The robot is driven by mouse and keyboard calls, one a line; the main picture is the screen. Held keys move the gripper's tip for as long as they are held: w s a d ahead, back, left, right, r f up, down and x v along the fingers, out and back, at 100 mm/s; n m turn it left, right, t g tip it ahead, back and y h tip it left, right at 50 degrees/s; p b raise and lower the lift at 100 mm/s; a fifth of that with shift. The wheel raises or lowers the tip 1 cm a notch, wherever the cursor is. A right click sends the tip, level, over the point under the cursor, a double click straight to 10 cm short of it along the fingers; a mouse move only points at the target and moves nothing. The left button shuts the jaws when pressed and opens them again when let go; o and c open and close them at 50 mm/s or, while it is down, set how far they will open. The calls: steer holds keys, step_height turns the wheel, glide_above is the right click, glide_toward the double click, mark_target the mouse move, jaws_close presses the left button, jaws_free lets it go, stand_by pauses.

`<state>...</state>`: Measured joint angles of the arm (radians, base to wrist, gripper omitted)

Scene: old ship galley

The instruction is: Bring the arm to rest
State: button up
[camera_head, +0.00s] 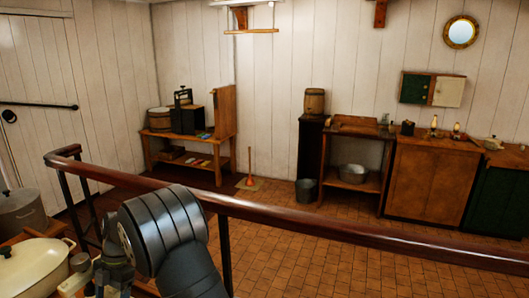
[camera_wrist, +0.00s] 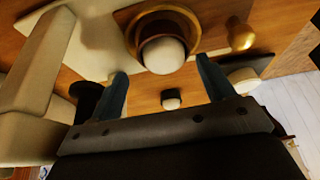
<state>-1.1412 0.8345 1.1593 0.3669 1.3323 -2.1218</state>
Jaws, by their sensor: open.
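My gripper (camera_wrist: 161,68) shows in the wrist view as two dark blue-grey fingers, spread apart. A pale rounded thing in a brass-coloured ring (camera_wrist: 194,18) lies beyond and between the fingertips. I see nothing clamped between the fingers. In the head view my arm is a dark grey, ribbed link at the lower left. The gripper's fingers cannot be made out there.
A cream oval pot (camera_head: 32,268) and a grey lidded pot (camera_head: 22,214) stand at lower left. A wooden cabinet (camera_head: 428,185) stands against the far wall.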

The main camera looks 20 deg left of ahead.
steer(key=shift+r, duration=0.8)
